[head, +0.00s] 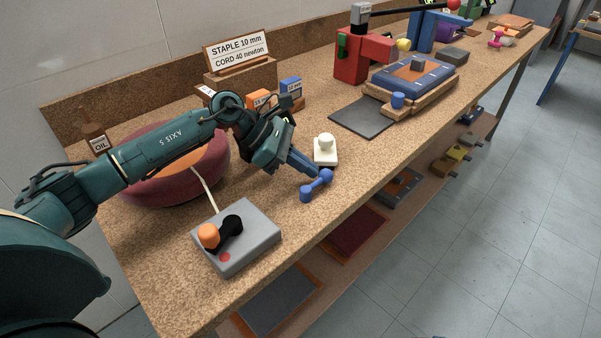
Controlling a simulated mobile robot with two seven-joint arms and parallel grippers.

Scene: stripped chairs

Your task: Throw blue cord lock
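A small blue piece (308,191) with two rounded ends joined by a bar lies near the bench's front edge in the head view. It looks like the blue cord lock, but I cannot be sure. My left gripper (314,172) reaches down from the left, its fingertips at or just above the far end of this piece. I cannot tell whether they touch it or how far apart the fingers are. My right gripper is not in view.
A grey box (262,240) with orange and black knobs stands left of the blue piece, a pale cord leading to a round maroon cushion (150,190). A white knobbed block (325,157) stands close behind. A red press (352,66) and blue-topped pad (425,78) are farther right.

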